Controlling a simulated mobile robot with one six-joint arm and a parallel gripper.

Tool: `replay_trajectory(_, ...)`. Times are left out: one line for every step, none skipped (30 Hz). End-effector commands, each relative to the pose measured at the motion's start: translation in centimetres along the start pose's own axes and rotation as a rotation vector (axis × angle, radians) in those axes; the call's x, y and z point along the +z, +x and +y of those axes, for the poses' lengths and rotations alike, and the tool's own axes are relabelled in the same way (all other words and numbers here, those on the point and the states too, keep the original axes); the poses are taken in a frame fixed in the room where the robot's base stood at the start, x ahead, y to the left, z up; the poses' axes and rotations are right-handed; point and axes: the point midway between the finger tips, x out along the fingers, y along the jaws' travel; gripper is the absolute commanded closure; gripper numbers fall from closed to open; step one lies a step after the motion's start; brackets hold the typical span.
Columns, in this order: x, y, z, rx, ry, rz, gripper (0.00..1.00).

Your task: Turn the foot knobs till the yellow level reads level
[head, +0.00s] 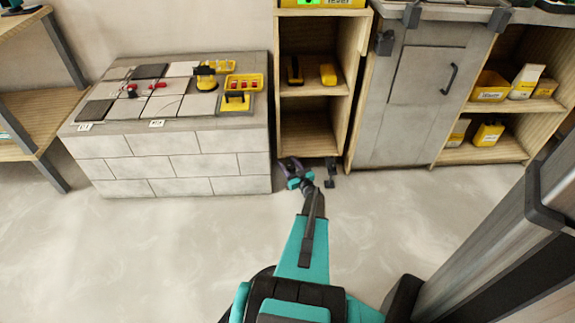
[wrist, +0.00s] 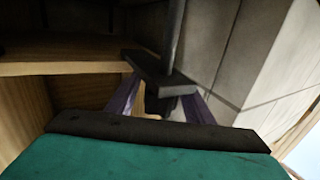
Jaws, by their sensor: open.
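A small dark foot-like part (head: 330,172) shows under the shelf unit, right of my gripper. A yellow box with a green patch (head: 322,3), perhaps the level, sits at the top edge, cut off; its reading is not legible.
The block bench (head: 180,160) at left bears tiles, red clips and yellow tools (head: 243,85). A grey cabinet door (head: 428,75) and shelves with yellow boxes (head: 490,87) stand at right. The pale floor (head: 130,250) in front is clear.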

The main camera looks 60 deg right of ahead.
Motion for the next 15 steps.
replay_trajectory(-0.01,-0.02,0.02,0.000,0.000,0.000,0.53)
replay_trajectory(-0.01,-0.02,0.02,0.000,0.000,0.000,0.58)
replay_trajectory(-0.01,-0.02,0.02,0.000,0.000,0.000,0.64)
replay_trajectory(-0.01,-0.03,0.03,0.000,0.000,0.000,0.69)
replay_trajectory(-0.01,-0.03,0.03,0.000,0.000,0.000,0.74)
replay_trajectory(-0.01,-0.04,0.04,0.000,0.000,0.000,0.81)
replay_trajectory(-0.01,-0.04,0.04,0.000,0.000,0.000,0.86)
replay_trajectory(-0.01,-0.04,0.05,0.001,0.000,0.000,0.91)
replay_trajectory(-0.01,-0.04,0.06,0.001,0.000,0.000,0.94)
replay_trajectory(-0.01,-0.05,0.07,0.001,0.000,0.000,0.94)
replay_trajectory(-0.02,-0.05,0.08,0.001,0.000,0.000,0.94)
replay_trajectory(-0.05,-0.04,0.10,-0.001,0.000,0.000,0.94)
replay_trajectory(-0.07,-0.03,0.11,-0.003,0.000,0.000,0.94)
replay_trajectory(-0.11,-0.02,0.13,-0.005,0.000,0.000,0.94)
replay_trajectory(-0.14,0.00,0.14,-0.010,0.000,0.001,0.94)
